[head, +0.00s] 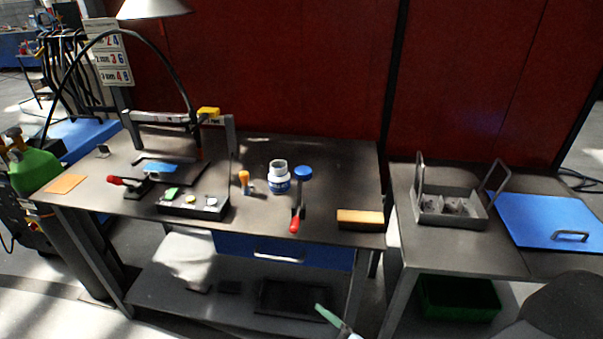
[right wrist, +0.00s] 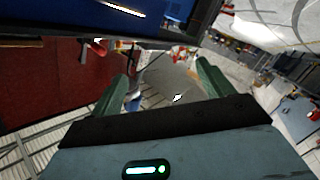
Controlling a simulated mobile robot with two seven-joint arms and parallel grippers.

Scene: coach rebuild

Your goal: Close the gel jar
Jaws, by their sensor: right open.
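The gel jar (head: 279,182) stands upright on the workbench in the head view. It is white with a blue label band, and its white neck is uncovered. A round blue lid (head: 303,173) is just right of the jar, apart from it, above a dark upright shape. What holds the lid up is unclear. The green tip of my right gripper (head: 327,315) shows low in the head view, in front of and below the bench top, well away from the jar. In the right wrist view my right gripper (right wrist: 163,72) has its green fingers apart with nothing between them. My left gripper is not visible.
A red-handled tool (head: 295,220) lies in front of the lid. An orange-topped stamp (head: 244,180) is left of the jar. A dark tray (head: 180,208) and an orange block (head: 360,218) lie near the front edge. A side table holds a grey caddy (head: 448,218).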

